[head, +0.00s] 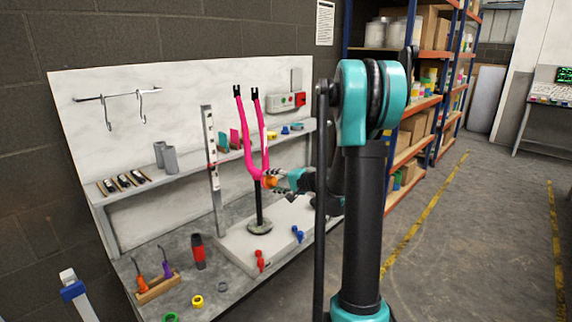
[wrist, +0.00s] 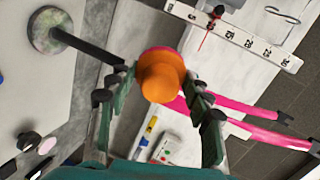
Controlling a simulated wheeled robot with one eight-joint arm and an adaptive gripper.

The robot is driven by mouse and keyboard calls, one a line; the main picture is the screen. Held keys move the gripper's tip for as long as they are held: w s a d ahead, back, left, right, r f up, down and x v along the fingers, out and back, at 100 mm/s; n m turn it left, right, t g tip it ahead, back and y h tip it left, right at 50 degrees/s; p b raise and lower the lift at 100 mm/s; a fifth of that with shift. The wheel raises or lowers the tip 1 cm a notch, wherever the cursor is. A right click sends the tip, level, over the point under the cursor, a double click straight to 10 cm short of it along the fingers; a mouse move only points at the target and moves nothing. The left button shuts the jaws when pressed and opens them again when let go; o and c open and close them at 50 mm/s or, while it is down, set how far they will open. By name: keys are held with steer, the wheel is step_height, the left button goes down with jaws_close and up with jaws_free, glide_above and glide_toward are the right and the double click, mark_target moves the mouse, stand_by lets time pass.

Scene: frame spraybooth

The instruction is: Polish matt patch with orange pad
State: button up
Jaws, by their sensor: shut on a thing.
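A pink fork (head: 248,140) stands with its two legs upward on a dark post with a round base (head: 260,227). My gripper (head: 275,180) is shut on the orange pad (head: 268,182), which is at the lower part of the fork. In the wrist view the orange pad (wrist: 161,80) sits between the fingers of my gripper (wrist: 158,78), and the pink fork (wrist: 250,130) runs off right behind it. The pad overlaps the fork; whether they touch I cannot tell. The pad hides part of the fork, and I cannot make out the matt patch.
A marked upright ruler (head: 212,165) stands left of the fork. A red clamp (head: 260,260) and a blue clamp (head: 298,233) lie near the post. A red-and-black tool (head: 198,251) and a tool rack (head: 157,286) stand front left. A shelf (head: 180,172) runs behind.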

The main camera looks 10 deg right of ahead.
steer(key=w+d+r+m+t+h, duration=0.1)
steer(key=d+r+m+t, duration=0.2)
steer(key=d+r+t, duration=0.3)
steer(key=shift+g, duration=0.4)
steer(key=shift+s+a+r+x, duration=0.1)
steer(key=shift+a+x, duration=0.05)
steer(key=shift+x, duration=0.9)
steer(key=shift+s+a+r+x, duration=0.1)
steer(key=shift+x, duration=0.95)
steer(key=shift+s+a+r+x, duration=0.1)
steer(key=shift+a+x, duration=0.05)
steer(key=shift+x, duration=0.9)
steer(key=shift+x, duration=0.95)
step_height(320, 180, up, 11)
glide_above(267, 154)
steer(key=v, duration=0.4)
steer(key=shift+w+a+r, duration=0.15)
steer(key=shift+w+r, duration=0.05)
steer(key=shift+f, duration=0.1)
steer(key=shift+f, duration=5.6)
steer(key=shift+s, duration=0.1)
